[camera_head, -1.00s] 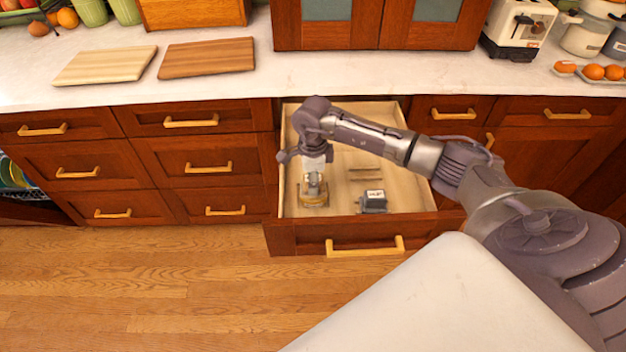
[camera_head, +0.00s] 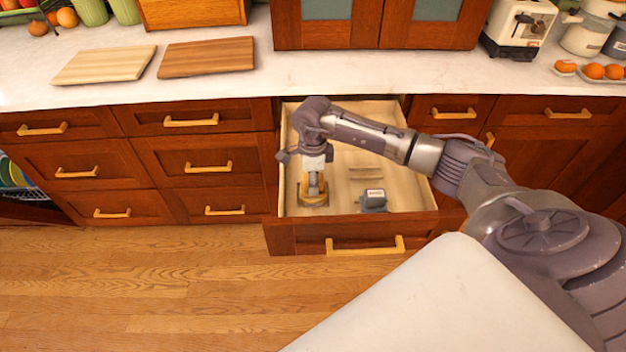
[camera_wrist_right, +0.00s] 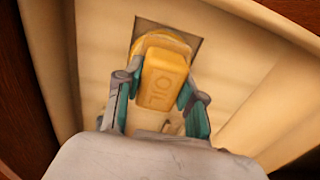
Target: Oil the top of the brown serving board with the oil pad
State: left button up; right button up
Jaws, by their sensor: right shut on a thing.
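The brown serving board (camera_head: 207,57) lies flat on the white counter, to the right of a paler board (camera_head: 105,65). The oil pad (camera_wrist_right: 164,78) is a yellow block marked "OIL" in the right wrist view. My right gripper (camera_head: 314,190) points down into the open drawer (camera_head: 350,236). In the wrist view the right gripper (camera_wrist_right: 162,92) is shut on the oil pad, one finger on each side. The pad is over a dark square in the drawer; whether it touches the square I cannot tell. My left gripper is not in view.
A grey box-like item (camera_head: 373,200) with a label sits in the drawer, right of my gripper. The counter in front of the upper cabinet is clear.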

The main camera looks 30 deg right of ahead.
jog(key=shift+s, duration=0.1)
dwell(0.4)
jog(key=shift+r+p, duration=2.2)
jog(key=shift+r, duration=1.3)
